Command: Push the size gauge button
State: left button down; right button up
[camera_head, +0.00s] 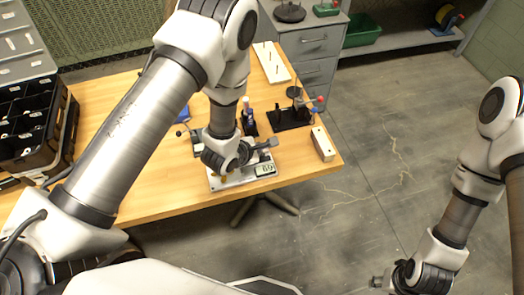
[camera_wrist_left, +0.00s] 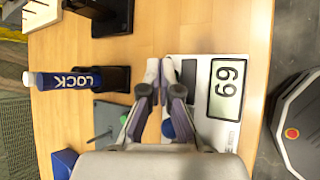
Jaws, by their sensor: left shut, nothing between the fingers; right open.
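The size gauge is a pale flat device with a digital display (camera_head: 265,169) at the table's front edge. In the left wrist view its display (camera_wrist_left: 226,90) shows two sideways digits that look like 69. A round blue part (camera_wrist_left: 168,128) shows beside my left fingers, partly covered by them. My left gripper (camera_wrist_left: 160,72) is shut and empty, over the gauge's end away from the display; I cannot tell whether it touches. In the head view my left wrist hides part of the gauge. My right gripper (camera_head: 378,283) is open and empty, over the floor at the lower right.
A blue part marked LOCK (camera_wrist_left: 75,79) stands on a black base behind the gauge. A black bin (camera_head: 30,125) sits at the table's left. A pale block (camera_head: 323,144) lies at the right corner. Bare floor (camera_head: 350,215) lies right of the table.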

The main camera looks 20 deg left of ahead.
pick_arm(q)
jog(key=shift+r+p, duration=0.7)
jog(key=shift+p, duration=0.15)
jog(key=shift+f, duration=0.1)
notch_tip(320, 180, up, 6)
jog(key=p, duration=0.5)
